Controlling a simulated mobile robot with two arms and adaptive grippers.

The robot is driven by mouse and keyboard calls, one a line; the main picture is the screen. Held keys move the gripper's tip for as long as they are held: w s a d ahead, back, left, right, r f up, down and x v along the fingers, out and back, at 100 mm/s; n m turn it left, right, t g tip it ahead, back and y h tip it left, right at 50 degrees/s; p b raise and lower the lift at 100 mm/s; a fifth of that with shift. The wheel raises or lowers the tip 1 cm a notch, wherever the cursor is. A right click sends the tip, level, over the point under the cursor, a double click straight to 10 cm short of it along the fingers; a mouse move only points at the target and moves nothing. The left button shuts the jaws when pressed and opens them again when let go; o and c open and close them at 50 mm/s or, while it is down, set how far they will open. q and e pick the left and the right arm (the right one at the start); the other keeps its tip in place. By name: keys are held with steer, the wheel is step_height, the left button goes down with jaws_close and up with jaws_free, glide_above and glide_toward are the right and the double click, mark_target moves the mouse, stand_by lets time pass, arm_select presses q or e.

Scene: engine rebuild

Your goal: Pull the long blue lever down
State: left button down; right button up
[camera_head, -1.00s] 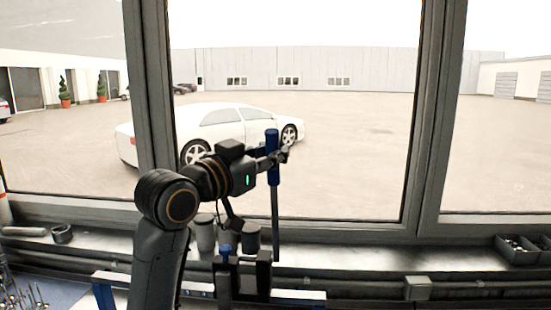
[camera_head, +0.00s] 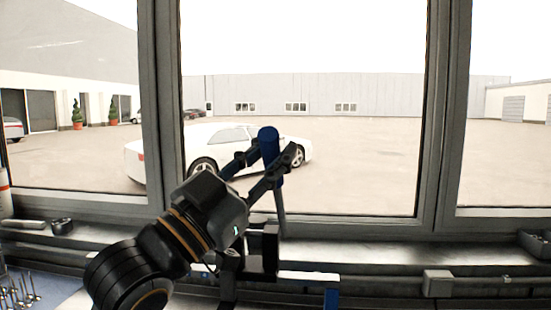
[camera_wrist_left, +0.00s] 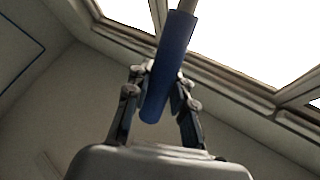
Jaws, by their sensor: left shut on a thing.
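The long lever has a blue handle (camera_head: 269,146) on a thin grey shaft that runs down to a dark mount (camera_head: 264,250) at the sill. The handle stands nearly upright, its top tipped towards me. My left gripper (camera_head: 272,168) is shut on the blue handle, with a finger on either side. In the left wrist view the blue handle (camera_wrist_left: 170,65) passes between the fingers of my left gripper (camera_wrist_left: 160,85). My forearm hides part of the base of the lever. My right gripper is not in view.
A window with thick grey frames (camera_head: 432,120) stands behind the lever. Several metal parts (camera_head: 18,290) lie at the lower left. A white car (camera_head: 225,145) is outside.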

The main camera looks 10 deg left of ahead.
arm_select(q)
steer(key=shift+f, duration=0.2)
steer(key=c, duration=1.2)
jaws_free()
steer(key=shift+o, duration=0.4)
steer(key=shift+a, duration=0.2)
steer(key=shift+s+d+r, duration=0.15)
steer(key=shift+s+d, duration=0.05)
steer(key=shift+d, duration=0.05)
step_height(320, 180, up, 10)
steer(key=shift+f, duration=0.1)
